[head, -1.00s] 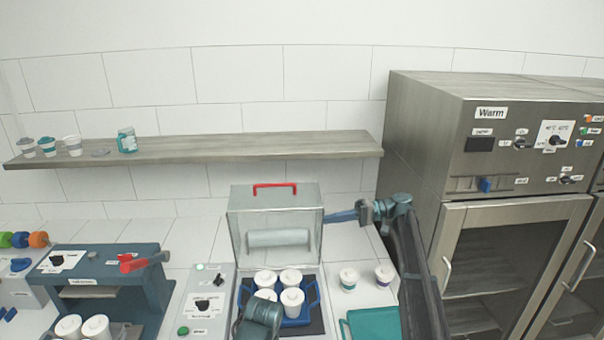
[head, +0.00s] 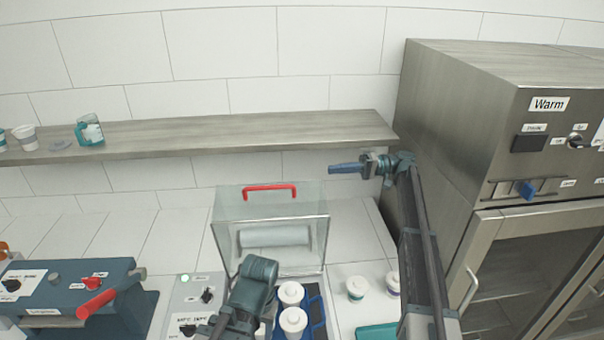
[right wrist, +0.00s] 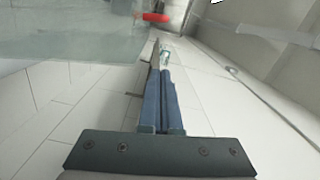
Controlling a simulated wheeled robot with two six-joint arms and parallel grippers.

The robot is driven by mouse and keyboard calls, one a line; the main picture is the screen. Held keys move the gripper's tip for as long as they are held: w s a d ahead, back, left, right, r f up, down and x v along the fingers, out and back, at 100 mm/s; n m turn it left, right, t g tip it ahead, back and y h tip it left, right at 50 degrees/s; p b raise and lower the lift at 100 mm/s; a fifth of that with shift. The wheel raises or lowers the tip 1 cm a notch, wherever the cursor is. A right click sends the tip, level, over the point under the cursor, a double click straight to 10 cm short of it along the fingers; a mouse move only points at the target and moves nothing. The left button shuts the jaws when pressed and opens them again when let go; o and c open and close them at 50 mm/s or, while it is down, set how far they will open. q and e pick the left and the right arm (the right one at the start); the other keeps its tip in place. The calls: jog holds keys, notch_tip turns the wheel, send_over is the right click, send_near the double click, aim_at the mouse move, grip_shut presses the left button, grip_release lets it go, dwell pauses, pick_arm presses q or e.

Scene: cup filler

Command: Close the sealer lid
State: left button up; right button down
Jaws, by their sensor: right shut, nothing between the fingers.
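The sealer lid (head: 285,214) is a clear box cover standing raised at the back of the sealer, with a red handle (head: 270,188) on its top edge. Inside it shows a pale roll (head: 273,238). In the right wrist view the lid (right wrist: 80,35) fills the upper left, and the red handle (right wrist: 155,17) shows at the top. My right gripper (head: 332,169) is shut and empty, to the right of the handle and a little higher, apart from the lid. Its blue fingers (right wrist: 160,70) lie together in the right wrist view. My left gripper is not in view.
White lidded cups (head: 292,293) stand in a blue holder below the lid, partly hidden by my arm. A control panel (head: 186,300) is left of it. Two small cups (head: 356,288) stand to the right. A shelf (head: 230,132) runs behind, and the warming cabinet (head: 480,130) stands right.

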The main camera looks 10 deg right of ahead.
aim_at(303, 192)
jog(key=a, duration=0.9)
jog(key=shift+s+a, duration=0.3)
jog(key=shift+a, duration=0.1)
jog(key=s, duration=0.2)
jog(key=s+a, duration=0.1)
jog(key=shift+f+b, duration=0.3)
jog(key=shift+b, duration=0.05)
jog(key=shift+s, duration=0.35)
jog(key=shift+a, duration=0.15)
